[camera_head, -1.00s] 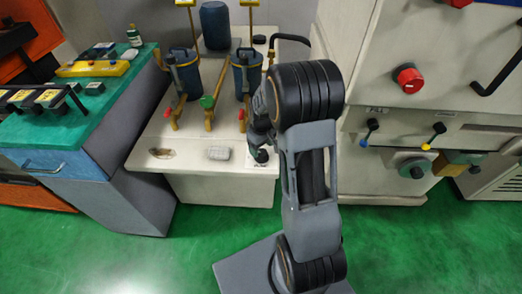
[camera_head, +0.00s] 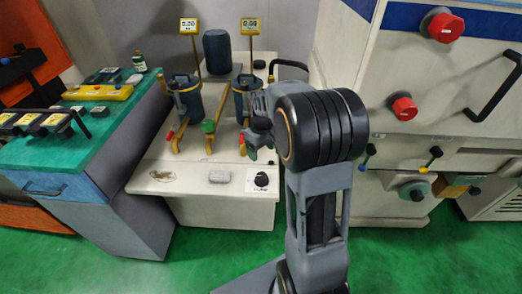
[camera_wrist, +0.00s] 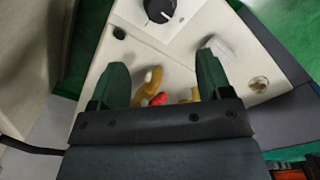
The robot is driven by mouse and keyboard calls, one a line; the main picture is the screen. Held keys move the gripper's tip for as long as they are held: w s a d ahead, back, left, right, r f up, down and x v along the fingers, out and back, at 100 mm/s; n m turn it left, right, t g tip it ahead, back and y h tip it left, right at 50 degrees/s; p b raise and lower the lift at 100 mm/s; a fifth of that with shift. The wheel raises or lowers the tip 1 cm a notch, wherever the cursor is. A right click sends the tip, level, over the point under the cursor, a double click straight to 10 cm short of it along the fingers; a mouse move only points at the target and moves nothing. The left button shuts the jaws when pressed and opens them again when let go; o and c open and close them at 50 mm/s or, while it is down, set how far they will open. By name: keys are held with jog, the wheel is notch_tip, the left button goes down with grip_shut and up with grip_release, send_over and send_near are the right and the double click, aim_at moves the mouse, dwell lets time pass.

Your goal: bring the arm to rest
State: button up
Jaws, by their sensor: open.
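My gripper (camera_wrist: 158,88) shows in the wrist view with its two green fingers wide apart and nothing between them. In the head view my gripper (camera_head: 258,140) is partly hidden by my own arm. It hangs above the right part of the white bench (camera_head: 195,212), apart from the black knob (camera_head: 261,179) at the bench's front. The knob also shows in the wrist view (camera_wrist: 160,9), beyond the fingers.
Two blue canisters (camera_head: 186,98) with yellow pipes and red and green handles stand on the bench. A teal-topped cabinet (camera_head: 95,130) is at left. A white machine with red knobs (camera_head: 403,107) is at right. Green floor (camera_head: 200,262) lies free in front.

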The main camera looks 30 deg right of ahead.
dwell(0.3)
jog(key=s+a+r+m+t+p, duration=0.1)
jog(key=s+a+r+p, duration=0.3)
jog(key=s+r, duration=0.3)
jog(key=s+a+r+m+t+p, duration=0.2)
jog(key=s+a+r+p, duration=0.2)
jog(key=s+r, duration=0.4)
jog(key=shift+s+a+t, duration=0.3)
jog(key=shift+s+a, duration=0.4)
jog(key=shift+a, duration=0.2)
